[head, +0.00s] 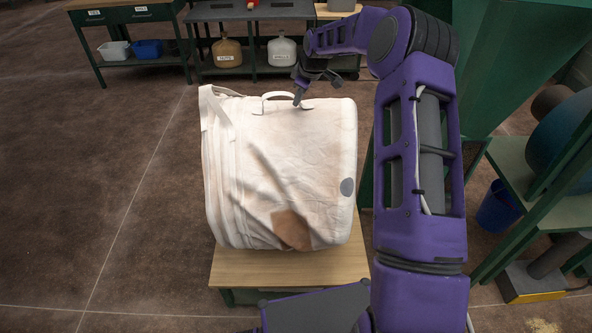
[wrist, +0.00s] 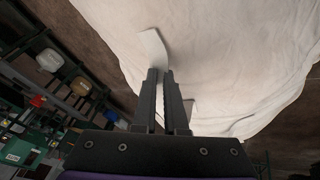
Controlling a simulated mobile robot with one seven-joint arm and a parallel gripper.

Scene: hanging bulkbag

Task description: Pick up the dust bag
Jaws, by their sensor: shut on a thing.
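The dust bag (head: 280,165) is a large cream fabric bag with a brown patch low on its front and a grey round spot at its right. It rests upright on a small wooden-topped table (head: 235,270). A strap hangs at its left and a loop handle is on its top. My gripper (head: 299,98) is at the top of the bag, at the handle's right part. In the wrist view my gripper (wrist: 163,75) is shut on the white handle strap (wrist: 153,48), with the bag's cloth (wrist: 225,50) behind it. The fingertips hide part of the strap.
Behind is a dark bench with a tan jug (head: 227,52) and a white jug (head: 282,51). A green table with a white bin (head: 115,51) and a blue bin (head: 148,49) stands at back left. Green shelving (head: 530,170) is close at right. The floor at left is clear.

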